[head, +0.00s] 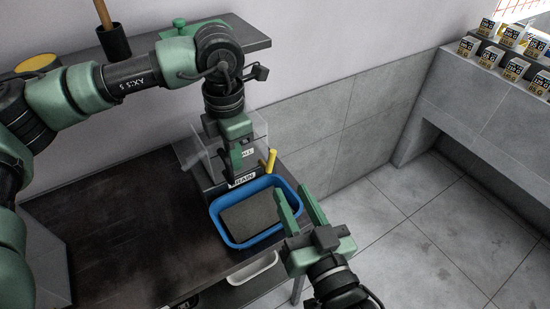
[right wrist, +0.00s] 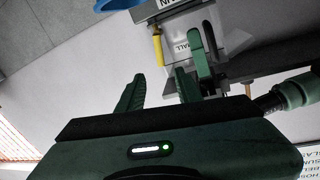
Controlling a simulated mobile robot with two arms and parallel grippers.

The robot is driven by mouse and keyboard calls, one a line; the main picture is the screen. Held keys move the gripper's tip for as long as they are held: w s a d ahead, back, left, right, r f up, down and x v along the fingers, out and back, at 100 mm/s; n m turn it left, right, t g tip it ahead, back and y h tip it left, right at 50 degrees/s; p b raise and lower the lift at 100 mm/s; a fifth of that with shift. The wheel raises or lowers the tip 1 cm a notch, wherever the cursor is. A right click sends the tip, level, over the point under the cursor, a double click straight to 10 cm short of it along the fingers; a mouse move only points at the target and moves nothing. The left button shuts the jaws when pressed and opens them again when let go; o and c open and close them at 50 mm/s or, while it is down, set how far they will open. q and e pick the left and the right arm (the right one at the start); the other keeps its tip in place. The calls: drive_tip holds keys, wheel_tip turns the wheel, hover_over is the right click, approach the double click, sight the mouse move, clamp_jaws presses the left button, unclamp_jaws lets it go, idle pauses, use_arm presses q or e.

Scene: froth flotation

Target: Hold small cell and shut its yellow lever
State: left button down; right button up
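The small cell (head: 262,128) is a clear box on a dark base at the back of the bench, with a label partly readable as "SMALL" and a "DRAIN" label below. Its yellow lever (head: 268,160) sticks up at the right front; it also shows in the right wrist view (right wrist: 158,48). My left gripper (head: 231,172) points down at the cell's front, partly covering it; whether its fingers grip the wall is unclear. My right gripper (head: 299,203) is open and empty, right of the blue tub, in front of and below the lever, apart from it.
A blue tub (head: 226,233) with grey contents stands just in front of the cell. A white tray (head: 253,270) sits below the dark bench (head: 130,215). A shelf (head: 245,33) hangs above. The floor to the right is clear; labelled boxes (head: 515,68) stand on a far ledge.

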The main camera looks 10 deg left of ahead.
sight(273, 158)
drive_tip(key=x, duration=1)
drive_tip(key=shift+w+a, duration=0.1)
drive_tip(key=shift+w, duration=0.1)
clamp_jaws()
